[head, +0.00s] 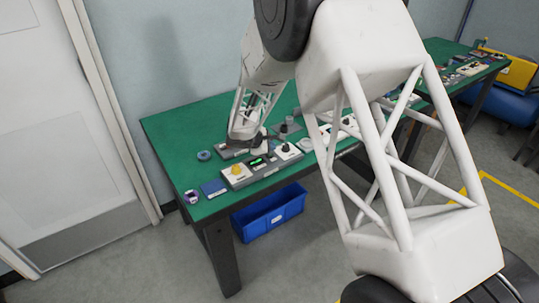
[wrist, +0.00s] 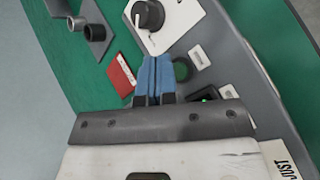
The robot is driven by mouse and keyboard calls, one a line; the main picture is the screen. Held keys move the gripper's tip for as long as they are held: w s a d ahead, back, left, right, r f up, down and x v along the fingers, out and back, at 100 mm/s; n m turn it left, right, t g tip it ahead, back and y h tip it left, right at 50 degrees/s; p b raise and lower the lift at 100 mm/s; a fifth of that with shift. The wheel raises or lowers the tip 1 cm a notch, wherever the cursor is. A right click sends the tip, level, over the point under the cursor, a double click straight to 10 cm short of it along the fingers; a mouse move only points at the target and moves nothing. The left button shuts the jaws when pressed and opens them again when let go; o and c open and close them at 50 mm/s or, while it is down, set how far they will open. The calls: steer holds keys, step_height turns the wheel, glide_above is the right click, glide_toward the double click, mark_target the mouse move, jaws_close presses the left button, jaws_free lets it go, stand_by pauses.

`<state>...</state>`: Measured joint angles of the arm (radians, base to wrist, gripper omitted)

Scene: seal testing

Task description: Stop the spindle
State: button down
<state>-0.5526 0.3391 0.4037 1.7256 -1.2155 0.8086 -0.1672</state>
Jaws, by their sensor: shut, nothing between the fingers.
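A grey control panel lies on the green table. In the wrist view my gripper (wrist: 153,62) has its blue fingers together and empty, over the panel. A black rotary knob (wrist: 148,14) on a white plate is just beyond the fingertips. A dark round button with a green centre (wrist: 182,70) is close to the right of the fingers; I cannot tell whether they touch. In the head view my gripper (head: 250,142) is low over the panel, its fingertips unclear. A yellow knob or button (head: 237,169) and a lit green display (head: 256,162) are near it. I cannot identify the spindle.
A red card (wrist: 121,75) and grey cylindrical parts (wrist: 95,32) lie left of the fingers. In the head view, a blue ring (head: 204,155) and a blue block (head: 213,188) are on the table's left. A blue bin (head: 270,214) stands below.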

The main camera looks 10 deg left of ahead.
steer(key=shift+f, duration=0.75)
stand_by(1.3)
steer(key=shift+r, duration=0.75)
steer(key=shift+r, duration=0.15)
steer(key=shift+r, duration=2.35)
